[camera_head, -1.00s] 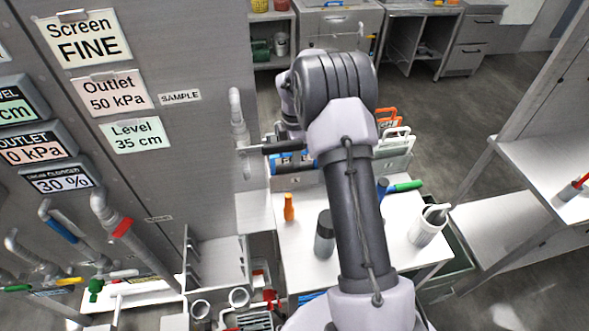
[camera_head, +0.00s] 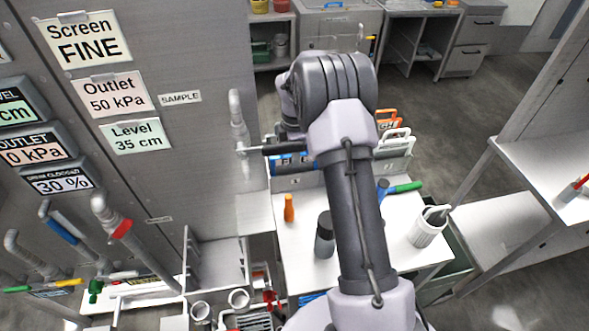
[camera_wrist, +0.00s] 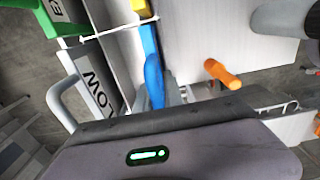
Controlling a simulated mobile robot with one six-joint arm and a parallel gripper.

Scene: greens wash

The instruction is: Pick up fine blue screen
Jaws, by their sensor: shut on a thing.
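The fine blue screen (camera_head: 281,166) has a blue frame and a partly hidden label showing the letters "FI". In the head view it is at the rack end of the white bench, partly behind my arm. My gripper is hidden behind my arm in that view. In the wrist view a blue handle (camera_wrist: 153,78) rises just beyond my gripper (camera_wrist: 165,92), whose body fills the bottom of the picture. My gripper is shut on the blue screen; the contact itself is mostly hidden. I cannot tell whether the screen is clear of its rack.
Other screens with orange (camera_head: 387,118) and white (camera_head: 397,134) handles stand close to the right. A grey panel with pipes (camera_head: 237,110) is close at left.

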